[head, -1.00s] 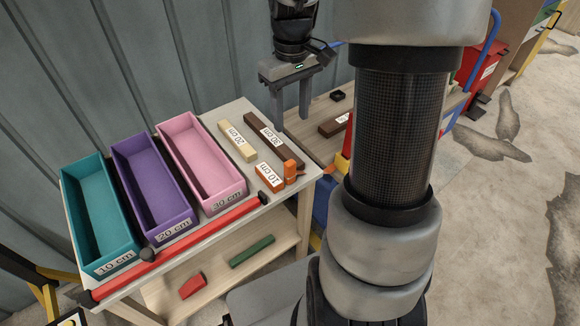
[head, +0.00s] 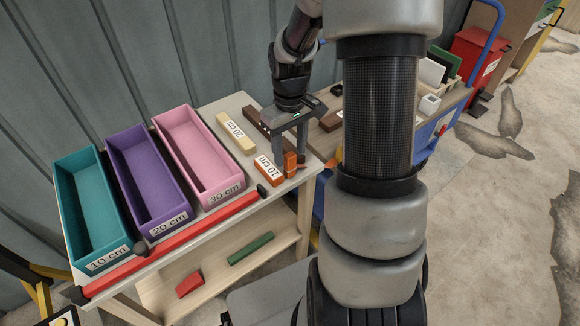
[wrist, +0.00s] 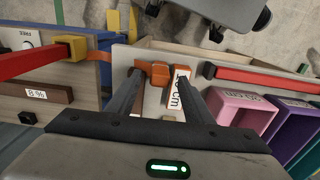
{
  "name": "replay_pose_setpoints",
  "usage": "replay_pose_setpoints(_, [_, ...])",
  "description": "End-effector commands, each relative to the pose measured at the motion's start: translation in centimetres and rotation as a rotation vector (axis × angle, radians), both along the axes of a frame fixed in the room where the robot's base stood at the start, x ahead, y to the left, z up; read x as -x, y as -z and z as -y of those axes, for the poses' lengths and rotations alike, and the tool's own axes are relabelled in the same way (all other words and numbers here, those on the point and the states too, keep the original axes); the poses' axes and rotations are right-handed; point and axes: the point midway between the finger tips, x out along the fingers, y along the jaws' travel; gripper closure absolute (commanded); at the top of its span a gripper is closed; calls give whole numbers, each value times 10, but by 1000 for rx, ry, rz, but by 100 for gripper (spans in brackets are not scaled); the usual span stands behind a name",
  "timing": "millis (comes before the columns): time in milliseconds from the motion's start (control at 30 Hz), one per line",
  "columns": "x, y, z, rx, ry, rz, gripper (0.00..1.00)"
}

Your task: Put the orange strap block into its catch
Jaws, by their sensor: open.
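A small upright orange block (head: 290,160), which looks like the strap block, stands at the near right corner of the white table. It also shows in the wrist view (wrist: 158,72). My gripper (head: 289,165) is open and low over that corner. In the wrist view its fingertips (wrist: 162,76) lie on either side of the orange block, with no visible grip. An orange block labelled 10 cm (head: 267,171) lies beside it. I cannot make out which part is the catch.
Teal (head: 106,259), purple (head: 164,219) and pink (head: 220,190) trays stand on the table's left. A red bar (head: 180,240) runs along the front edge. A tan 20 cm block (head: 236,134) and a dark brown block (head: 253,117) lie nearby. A blue-handled cart stands right.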

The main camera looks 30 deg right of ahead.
Motion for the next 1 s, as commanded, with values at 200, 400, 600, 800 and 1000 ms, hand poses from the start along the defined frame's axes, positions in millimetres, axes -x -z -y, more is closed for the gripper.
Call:
replay_pose_setpoints(200, [0,20,0,0,1,0,53])
replay_pose_setpoints(400, [0,20,0,0,1,0,62])
replay_pose_setpoints(600, [0,20,0,0,0,0,95])
replay_pose_setpoints(800, [0,19,0,1,1,0,100])
replay_pose_setpoints(1000, [-1,3,1,2,0,2,100])
